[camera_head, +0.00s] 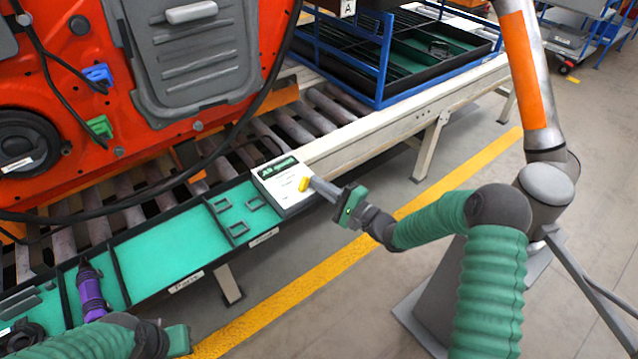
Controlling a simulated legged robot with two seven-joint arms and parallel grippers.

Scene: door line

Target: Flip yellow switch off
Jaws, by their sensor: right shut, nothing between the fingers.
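The yellow switch (304,184) is a small yellow piece at the right edge of a white panel (276,181) with a dark green label strip. The panel sits at the right end of the teal tray. My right gripper (316,185) reaches in from the right, with its fingers shut and empty. Its tips are at the switch and partly overlap it in the picture; I cannot tell whether they touch. Which way the switch is set is too small to tell. My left gripper (178,339) is at the bottom left, in front of the tray; its fingers do not show clearly.
The long teal tray (160,250) with black dividers holds small dark frames and a purple tool (91,292). Behind it are conveyor rollers (300,135) and a large red-orange door (60,80). A blue rack (383,60) stands at the back. Floor is open beyond the yellow line.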

